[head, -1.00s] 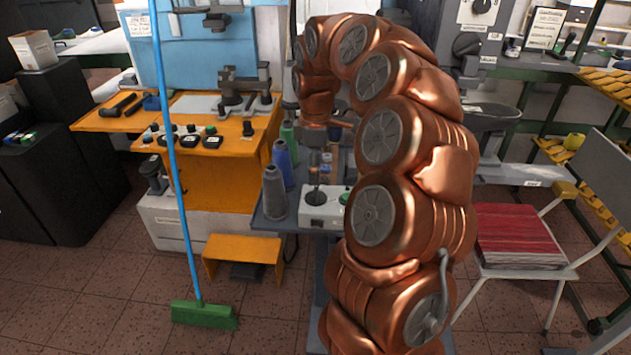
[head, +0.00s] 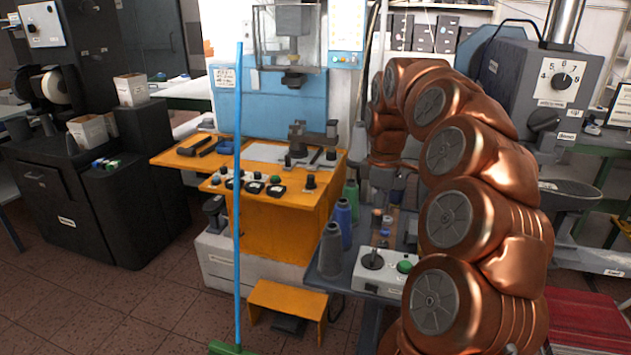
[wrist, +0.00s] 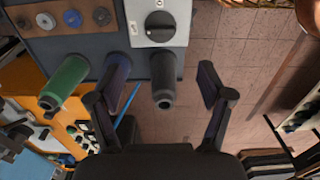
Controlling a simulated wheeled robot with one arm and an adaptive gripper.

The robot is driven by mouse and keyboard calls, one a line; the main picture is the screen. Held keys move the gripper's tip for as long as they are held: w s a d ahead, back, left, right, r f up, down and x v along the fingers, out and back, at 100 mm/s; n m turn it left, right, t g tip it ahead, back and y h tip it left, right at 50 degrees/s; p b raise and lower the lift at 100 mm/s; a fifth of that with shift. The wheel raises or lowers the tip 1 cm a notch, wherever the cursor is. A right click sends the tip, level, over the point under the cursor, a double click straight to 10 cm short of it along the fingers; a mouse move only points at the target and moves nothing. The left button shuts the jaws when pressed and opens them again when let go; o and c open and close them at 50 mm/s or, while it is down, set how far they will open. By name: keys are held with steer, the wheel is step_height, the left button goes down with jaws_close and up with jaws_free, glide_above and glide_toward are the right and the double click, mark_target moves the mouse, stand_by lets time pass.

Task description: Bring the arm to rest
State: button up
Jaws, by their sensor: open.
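My copper-coloured arm (head: 447,222) stands bent on the right of the head view, curving up and over toward the small grey table. My gripper shows in the wrist view (wrist: 163,100) with its two dark fingers spread apart and nothing held. In the head view the grey cone (head: 331,258) stands on the table beside a blue cone (head: 343,224) and a green one (head: 351,197). The gripper's fingers are hard to make out there.
A white control box (head: 382,272) with a black knob sits at the table's front. An orange workbench (head: 275,225) stands left of it, with a blue broom handle (head: 238,190) upright before it. An orange step stool (head: 287,300) is on the floor. Open floor lies at lower left.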

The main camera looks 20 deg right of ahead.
steer(key=s+a+m, duration=0.3)
steer(key=s+a, duration=0.8)
steer(key=a, duration=0.4)
steer(key=s+a+f+m+g, duration=0.1)
steer(key=s+a+f+m, duration=0.2)
steer(key=s, duration=0.7)
steer(key=s+a+f+m+p, duration=0.1)
steer(key=s+a+f+m, duration=0.2)
steer(key=s, duration=0.7)
steer(key=shift+a+f+m+g, duration=0.2)
steer(key=shift+f+m+g, duration=0.25)
steer(key=shift+f, duration=0.45)
